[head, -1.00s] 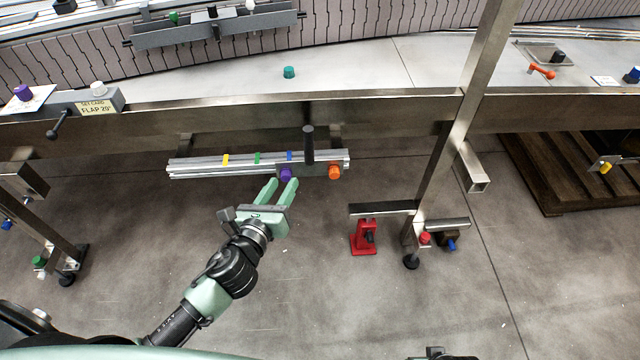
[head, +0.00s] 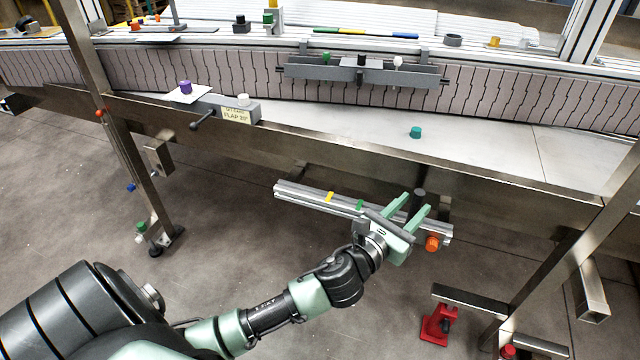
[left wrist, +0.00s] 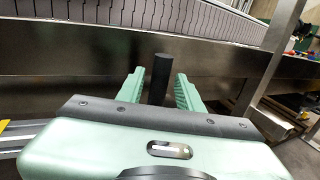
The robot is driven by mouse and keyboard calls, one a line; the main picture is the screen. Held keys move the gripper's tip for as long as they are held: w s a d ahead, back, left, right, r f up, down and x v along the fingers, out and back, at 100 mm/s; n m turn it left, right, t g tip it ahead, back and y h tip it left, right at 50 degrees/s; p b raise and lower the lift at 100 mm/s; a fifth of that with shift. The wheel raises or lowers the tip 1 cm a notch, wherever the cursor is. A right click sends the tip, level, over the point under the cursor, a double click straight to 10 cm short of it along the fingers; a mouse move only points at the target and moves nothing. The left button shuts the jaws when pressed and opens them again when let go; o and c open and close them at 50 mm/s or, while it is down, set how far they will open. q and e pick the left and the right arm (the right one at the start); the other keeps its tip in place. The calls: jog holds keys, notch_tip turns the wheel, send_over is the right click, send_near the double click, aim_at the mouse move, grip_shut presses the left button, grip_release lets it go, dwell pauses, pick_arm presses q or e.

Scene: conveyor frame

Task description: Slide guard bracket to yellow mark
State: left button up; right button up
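The guard bracket's dark upright post (head: 419,192) stands on a silver rail (head: 300,193) under the conveyor frame, near the rail's right part. The yellow mark (head: 331,196) is on the rail to the left, with a green mark (head: 360,204) between. My left gripper (head: 418,201) is open, its green fingers on either side of the post. In the left wrist view the black post (left wrist: 160,78) stands between the fingers, with visible gaps on both sides. The bracket's base, its purple knob and the blue mark are hidden behind my gripper. My right gripper is out of view.
An orange knob (head: 432,243) sits at the rail's right end. The steel beam (head: 330,150) runs just above and behind the rail. A slanted steel leg (head: 575,255) and a red clamp (head: 437,325) stand to the right.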

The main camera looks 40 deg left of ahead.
pick_arm(q)
jog(key=shift+w, duration=0.35)
jog(key=shift+c, duration=1.2)
grip_shut()
jog(key=s+a, duration=0.2)
jog(key=a, duration=0.7)
jog(key=s+a+b, duration=0.1)
jog(key=s+a, duration=0.2)
jog(key=a, duration=0.7)
jog(key=shift+s, duration=0.3)
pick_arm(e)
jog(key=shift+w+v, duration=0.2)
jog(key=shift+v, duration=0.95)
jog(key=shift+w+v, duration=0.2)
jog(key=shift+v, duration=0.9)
